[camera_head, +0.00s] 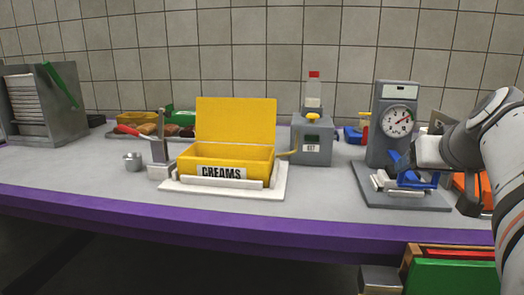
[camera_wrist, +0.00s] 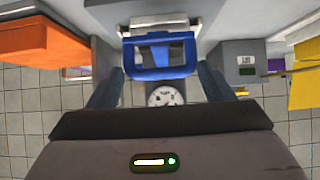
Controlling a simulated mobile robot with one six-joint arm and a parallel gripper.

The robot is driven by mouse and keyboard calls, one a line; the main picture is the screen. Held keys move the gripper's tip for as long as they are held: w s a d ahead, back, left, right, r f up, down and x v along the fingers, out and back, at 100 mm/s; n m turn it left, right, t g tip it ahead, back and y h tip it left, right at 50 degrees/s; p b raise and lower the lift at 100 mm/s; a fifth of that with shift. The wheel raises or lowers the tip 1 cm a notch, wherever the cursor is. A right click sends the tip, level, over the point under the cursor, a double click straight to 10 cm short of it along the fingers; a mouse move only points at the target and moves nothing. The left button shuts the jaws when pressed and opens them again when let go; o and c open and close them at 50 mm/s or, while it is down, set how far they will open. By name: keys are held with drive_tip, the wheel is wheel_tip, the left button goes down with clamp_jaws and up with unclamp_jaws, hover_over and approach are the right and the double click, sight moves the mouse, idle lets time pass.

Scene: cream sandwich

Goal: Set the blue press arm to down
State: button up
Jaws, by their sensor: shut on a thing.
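The grey press (camera_head: 388,145) with a round dial stands at the right of the counter on a flat grey base. Its blue press arm (camera_head: 427,183) shows low in front of the dial column, close above a pale block on the base, partly hidden by my gripper. In the wrist view the blue arm (camera_wrist: 160,73) is a frame spanning the space between my two fingers. My gripper (camera_head: 411,166) comes in from the right and is shut on the blue press arm. The dial (camera_wrist: 166,96) also shows between the fingers. The exact contact is hard to see.
A yellow open box labelled CREAMS (camera_head: 225,158) sits on a white board in the middle. A grey dispenser (camera_head: 313,137) with a red-capped bottle stands left of the press. An orange object (camera_wrist: 45,50) is close to the press. The counter's front strip is clear.

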drive_tip(key=o, duration=1.1)
drive_tip(key=shift+s+f, duration=0.2)
wheel_tip(320, 180, up, 10)
drive_tip(key=p, duration=0.4)
